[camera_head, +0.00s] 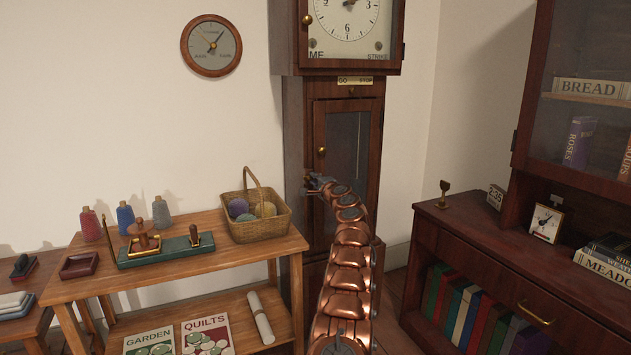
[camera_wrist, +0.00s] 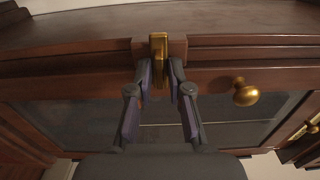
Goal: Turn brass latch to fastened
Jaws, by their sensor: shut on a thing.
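The brass latch (camera_wrist: 158,46) sits on a small wooden block at the edge of a glazed wooden door, at top centre of the wrist view. My gripper (camera_wrist: 160,68) is shut on the latch, a fingertip on each side of it. In the head view my gripper (camera_head: 312,181) is at the left edge of the tall clock's lower door (camera_head: 347,150), below the door's round brass knob (camera_head: 322,151). The same knob is right of my fingers in the wrist view (camera_wrist: 245,92). In the head view the latch is hidden by my gripper.
A wooden stand (camera_head: 200,270) with a yarn basket (camera_head: 255,226) and spools is left of my arm. A dark cabinet (camera_head: 470,235) with books stands at right. The clock's upper door (camera_head: 352,25) is above. The air right of my arm is free.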

